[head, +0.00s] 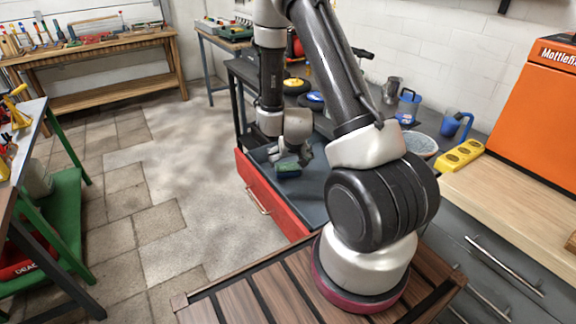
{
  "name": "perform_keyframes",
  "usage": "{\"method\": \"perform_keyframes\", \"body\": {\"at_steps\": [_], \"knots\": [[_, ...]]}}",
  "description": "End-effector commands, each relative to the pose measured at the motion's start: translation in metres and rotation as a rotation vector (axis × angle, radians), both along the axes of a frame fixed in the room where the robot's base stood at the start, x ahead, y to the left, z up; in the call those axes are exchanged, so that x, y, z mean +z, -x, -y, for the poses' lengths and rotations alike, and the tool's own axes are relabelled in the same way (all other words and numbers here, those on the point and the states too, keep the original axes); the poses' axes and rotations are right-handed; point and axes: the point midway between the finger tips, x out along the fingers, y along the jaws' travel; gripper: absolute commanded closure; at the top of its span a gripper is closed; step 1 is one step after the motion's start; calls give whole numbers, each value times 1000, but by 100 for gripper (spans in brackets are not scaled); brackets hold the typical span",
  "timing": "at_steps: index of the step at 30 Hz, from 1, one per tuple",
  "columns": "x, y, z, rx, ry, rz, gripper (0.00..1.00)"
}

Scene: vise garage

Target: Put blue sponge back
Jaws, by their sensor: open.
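A small block, dark green on top with a bluish side (288,170), lies in the open red drawer (272,200). It is the only sponge-like thing I make out, and I cannot tell for sure that it is the blue sponge. My gripper (291,159) points down into the drawer, just above the block and close to it. Its fingers look apart, but they are small and partly overlap the block, so I cannot tell whether they touch it.
The drawer floor is otherwise bare where visible. My arm hides part of the counter.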

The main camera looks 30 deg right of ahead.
Motion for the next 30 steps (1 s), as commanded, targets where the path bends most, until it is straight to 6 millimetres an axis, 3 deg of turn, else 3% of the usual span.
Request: {"method": "perform_keyframes", "body": {"at_steps": [11,14,17,20,24,30], "knots": [[52,15,-13,18,-20,6,0],[90,16,-25,56,-56,11,0],[143,27,-41,116,-96,6,0],[194,50,-56,180,-121,-8,0],[258,98,-68,260,-128,-37,0],[321,186,-69,336,-87,-90,0]]}}
